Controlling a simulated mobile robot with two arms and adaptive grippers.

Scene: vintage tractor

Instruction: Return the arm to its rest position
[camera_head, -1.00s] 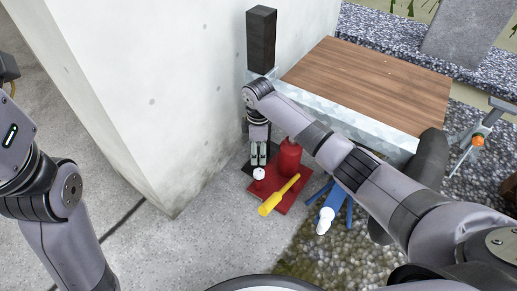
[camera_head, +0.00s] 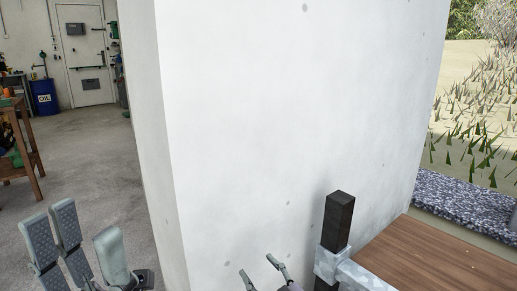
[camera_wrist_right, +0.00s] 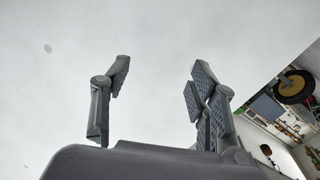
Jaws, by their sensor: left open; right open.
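My left gripper (camera_head: 84,232) is raised at the lower left of the head view. Its grey padded fingers stand apart with nothing between them, over the concrete floor as seen here. My right gripper (camera_head: 259,267) shows at the bottom middle of the head view, in front of the white wall, with its fingers spread. In the right wrist view the right gripper (camera_wrist_right: 158,74) is open and empty, its fingers pointing up against a plain pale surface. Most of both arms is outside the head view.
A large white wall corner (camera_head: 290,120) fills the middle. A dark post (camera_head: 338,222) and a wooden-topped bench (camera_head: 440,255) stand close to the right gripper. A workbench (camera_head: 20,145), a blue oil drum (camera_head: 44,97) and a door (camera_head: 85,65) are far left.

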